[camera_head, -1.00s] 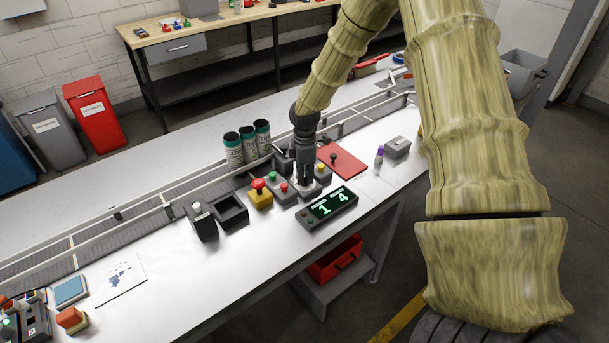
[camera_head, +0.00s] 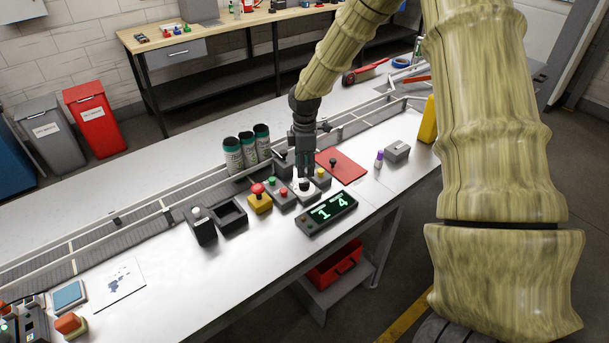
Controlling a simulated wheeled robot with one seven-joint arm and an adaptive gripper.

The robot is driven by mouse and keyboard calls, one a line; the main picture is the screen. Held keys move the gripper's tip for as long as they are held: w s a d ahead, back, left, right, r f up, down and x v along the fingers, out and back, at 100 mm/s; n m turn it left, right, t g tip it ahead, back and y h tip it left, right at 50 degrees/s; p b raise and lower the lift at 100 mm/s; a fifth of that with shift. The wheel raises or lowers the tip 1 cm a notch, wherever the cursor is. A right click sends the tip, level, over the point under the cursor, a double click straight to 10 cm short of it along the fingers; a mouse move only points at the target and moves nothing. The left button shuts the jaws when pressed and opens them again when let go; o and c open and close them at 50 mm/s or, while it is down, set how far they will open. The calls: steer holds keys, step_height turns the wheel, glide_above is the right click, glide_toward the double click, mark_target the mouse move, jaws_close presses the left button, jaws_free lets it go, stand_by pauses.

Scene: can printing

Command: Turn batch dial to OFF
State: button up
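A small grey box with a dark round knob, apparently the batch dial (camera_head: 305,191), sits on the white table just behind the digital display. Its OFF mark and pointer are too small to read. My gripper (camera_head: 305,175) points down directly above the knob, with its fingertips close over it. The fingers are dark and small here, so I cannot tell how far apart they are or whether they touch the knob.
The display (camera_head: 328,211) reads 1 4. Left of the dial are a button box (camera_head: 281,193) and a yellow box with a red button (camera_head: 259,201). Several cans (camera_head: 247,150) stand behind. A red plate (camera_head: 342,166) lies to the right.

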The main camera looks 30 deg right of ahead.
mark_target(305, 182)
steer(key=shift+r, duration=2.95)
